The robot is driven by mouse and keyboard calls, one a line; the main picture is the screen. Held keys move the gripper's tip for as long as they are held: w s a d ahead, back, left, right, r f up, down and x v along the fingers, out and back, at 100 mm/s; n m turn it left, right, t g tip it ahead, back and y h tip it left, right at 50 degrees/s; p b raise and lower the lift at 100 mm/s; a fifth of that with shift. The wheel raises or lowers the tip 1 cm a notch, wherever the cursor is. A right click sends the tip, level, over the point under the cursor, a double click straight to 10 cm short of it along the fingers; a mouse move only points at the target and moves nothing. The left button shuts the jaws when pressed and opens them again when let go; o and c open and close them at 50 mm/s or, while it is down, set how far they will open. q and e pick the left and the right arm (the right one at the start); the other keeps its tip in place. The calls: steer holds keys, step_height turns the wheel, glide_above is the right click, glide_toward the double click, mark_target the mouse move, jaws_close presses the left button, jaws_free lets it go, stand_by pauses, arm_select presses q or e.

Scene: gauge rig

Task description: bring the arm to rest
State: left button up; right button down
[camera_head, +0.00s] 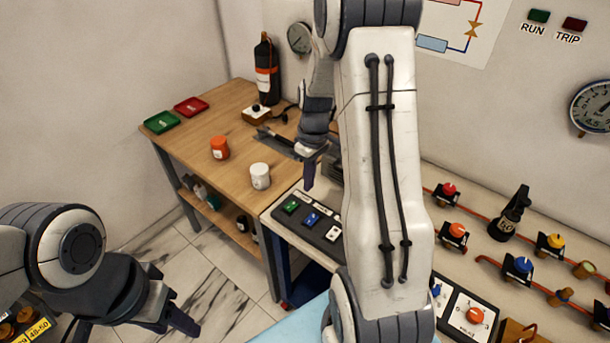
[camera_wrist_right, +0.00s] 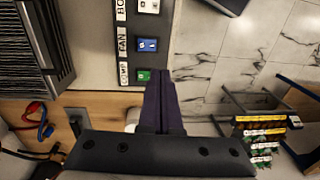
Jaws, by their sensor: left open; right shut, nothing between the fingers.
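My right arm (camera_head: 380,160) rises across the middle of the head view and bends back toward the bench. Its gripper (camera_head: 308,182) points down near the switch panel (camera_head: 308,220), shut and empty. In the right wrist view the shut fingers (camera_wrist_right: 162,88) lie together, with the panel's green switch (camera_wrist_right: 142,76) and blue switch (camera_wrist_right: 147,45) beside and beyond them in the picture. I cannot tell the fingers' height above the panel. My left gripper (camera_head: 176,302) is open and empty at the lower left, over the floor. The right arm hides part of the rig.
A wooden bench (camera_head: 215,108) holds an orange pot (camera_head: 220,148), a white pot (camera_head: 260,176), a green tray (camera_head: 160,122) and a red tray (camera_head: 191,106). Valves with coloured knobs and red pipes (camera_head: 480,218) run along the right. Marble floor (camera_head: 215,300) is clear.

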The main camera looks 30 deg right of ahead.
steer(key=s+a+r+n, duration=0.1)
steer(key=s+a+r, duration=0.25)
steer(key=a, duration=0.65)
steer(key=s+a+r+n, duration=0.1)
steer(key=s+a+r, duration=0.25)
steer(key=a, duration=0.65)
steer(key=s+a+r, duration=0.1)
steer(key=s+a, duration=0.2)
steer(key=s, duration=0.4)
steer(key=s+a+r+n, duration=0.1)
steer(key=s+a, duration=0.3)
steer(key=s, duration=0.3)
steer(key=shift+r+n+b, duration=0.15)
steer(key=shift+n+b, duration=0.15)
steer(key=shift+b, duration=0.1)
steer(key=shift+d, duration=0.1)
